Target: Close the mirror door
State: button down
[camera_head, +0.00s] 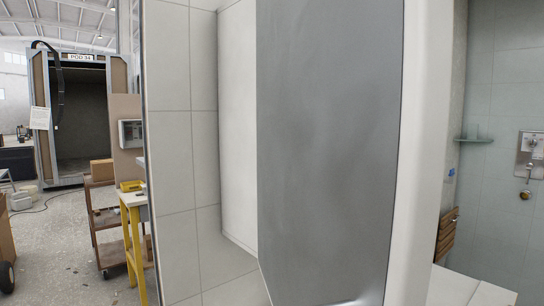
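A large flat grey panel (325,150) fills the middle of the head view, very close to the camera. It has a dull sheen with soft, blurred light patches, and its lower left corner is cut at a slant. It may be the mirror door, but I cannot tell for sure, nor how far open it stands. Its top runs out of view. No hinge, handle or cabinet inside can be made out. My gripper is not in view.
White tiled wall (180,130) stands left of the panel, and a white upright edge (423,150) stands right of it. Beyond is a shower with a glass shelf (474,137) and a valve (531,142). Far left are a brown cart (104,225), a yellow-legged table (133,200) and open floor.

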aim_at(352, 97)
jog(key=i+j+z, duration=0.1)
jog(key=j+z, duration=0.2)
jog(key=k+j+z, duration=0.15)
jog(key=k, duration=0.4)
jog(key=k+j+z, duration=0.15)
jog(key=k, duration=0.35)
